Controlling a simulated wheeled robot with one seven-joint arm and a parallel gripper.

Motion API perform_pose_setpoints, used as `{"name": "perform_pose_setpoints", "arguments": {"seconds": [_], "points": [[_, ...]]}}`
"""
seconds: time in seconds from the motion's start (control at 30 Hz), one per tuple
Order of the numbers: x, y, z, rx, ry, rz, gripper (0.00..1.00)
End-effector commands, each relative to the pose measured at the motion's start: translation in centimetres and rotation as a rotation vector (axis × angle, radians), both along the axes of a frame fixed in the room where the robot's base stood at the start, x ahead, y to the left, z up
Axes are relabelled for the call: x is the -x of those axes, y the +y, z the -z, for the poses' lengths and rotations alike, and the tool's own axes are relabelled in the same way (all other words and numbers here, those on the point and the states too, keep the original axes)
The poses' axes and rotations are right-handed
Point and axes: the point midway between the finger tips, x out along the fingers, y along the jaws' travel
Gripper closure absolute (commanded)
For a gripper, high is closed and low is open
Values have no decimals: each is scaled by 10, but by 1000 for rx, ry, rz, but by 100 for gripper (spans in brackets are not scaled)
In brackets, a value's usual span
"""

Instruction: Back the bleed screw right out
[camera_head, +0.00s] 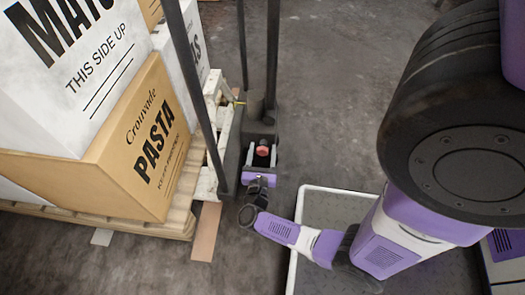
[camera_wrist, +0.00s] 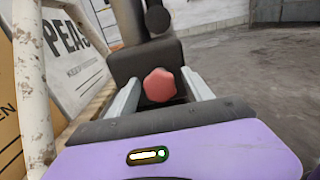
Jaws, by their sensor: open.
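The bleed screw has a red, faceted head, seen in the wrist view (camera_wrist: 159,86) and in the head view (camera_head: 262,150). It sits on the dark pump body (camera_wrist: 146,58) of what looks like a pallet truck. My gripper (camera_wrist: 160,76) is open, with one pale finger to each side of the red head. A gap shows between the head and each finger in the wrist view. In the head view my gripper (camera_head: 262,157) reaches in low at the truck. The screw's shank and thread are hidden.
A wooden pallet (camera_head: 176,219) with boxes, among them a PASTA carton (camera_head: 150,150), stands close on the left. Dark upright bars (camera_head: 194,85) rise by the pump. A pale-rimmed grey platform (camera_head: 322,205) lies at lower right. Concrete floor (camera_head: 325,95) is clear behind.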

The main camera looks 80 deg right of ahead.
Motion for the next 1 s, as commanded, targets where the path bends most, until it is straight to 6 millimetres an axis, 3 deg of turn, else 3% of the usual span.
{"name": "perform_pose_setpoints", "arguments": {"seconds": [0.03,0.3,0.33,0.67,1.0], "points": [[0,0,0,0,0,0,45],[0,0,0,0,0,0,98],[0,0,0,0,0,0,100],[0,0,0,4,51,1,100],[0,0,1,21,289,0,100]]}}
